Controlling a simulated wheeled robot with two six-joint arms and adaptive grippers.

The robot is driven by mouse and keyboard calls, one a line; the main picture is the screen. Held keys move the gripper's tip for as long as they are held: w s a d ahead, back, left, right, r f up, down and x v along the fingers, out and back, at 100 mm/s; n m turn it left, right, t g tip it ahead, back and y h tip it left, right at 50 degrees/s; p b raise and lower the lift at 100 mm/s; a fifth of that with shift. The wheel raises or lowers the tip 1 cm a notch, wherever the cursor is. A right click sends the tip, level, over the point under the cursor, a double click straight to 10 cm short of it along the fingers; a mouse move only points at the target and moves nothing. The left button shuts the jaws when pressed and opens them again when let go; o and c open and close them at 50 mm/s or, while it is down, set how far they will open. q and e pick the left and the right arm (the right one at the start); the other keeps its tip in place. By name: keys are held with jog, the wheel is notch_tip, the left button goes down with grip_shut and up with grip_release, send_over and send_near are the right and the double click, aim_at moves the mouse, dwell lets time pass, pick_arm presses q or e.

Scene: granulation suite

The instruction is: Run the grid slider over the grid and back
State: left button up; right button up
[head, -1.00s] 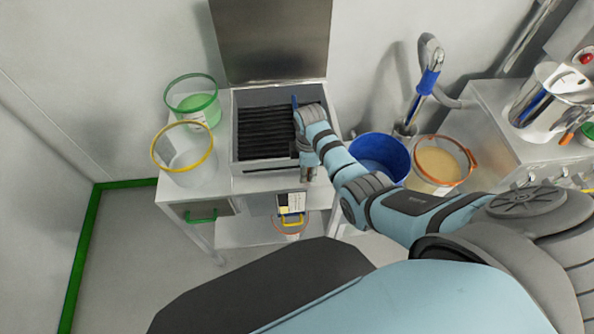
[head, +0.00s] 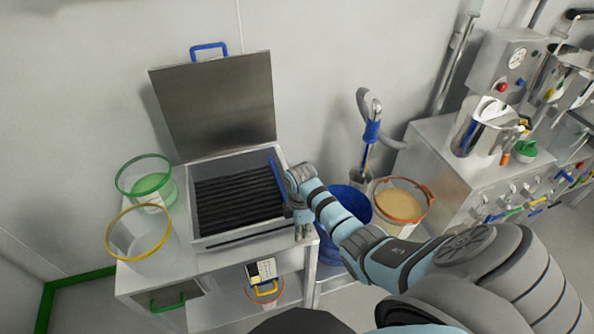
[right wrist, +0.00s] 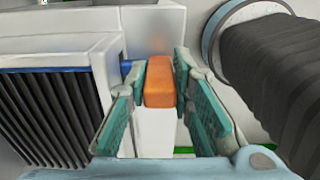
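The black slatted grid (head: 238,202) lies in an open steel box on a trolley; its slats also show at the left of the right wrist view (right wrist: 45,105). The grid slider (head: 276,180) shows as a blue bar at the grid's right end. My right gripper (head: 303,230) is at the right front side of the box. In the right wrist view its teal-padded fingers (right wrist: 161,85) close on both sides of an orange block (right wrist: 159,80), which looks like the slider's grip. How that block joins the blue bar is hidden. My left gripper is out of view.
The box's lid (head: 215,105) stands open behind. A green-rimmed tub (head: 146,181) and a yellow-rimmed tub (head: 138,233) stand left of the box. A blue bucket (head: 350,200) and an orange-rimmed tub (head: 402,201) stand to the right, close to my right arm.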

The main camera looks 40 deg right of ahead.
jog(key=o, duration=0.4)
jog(key=shift+r, duration=0.1)
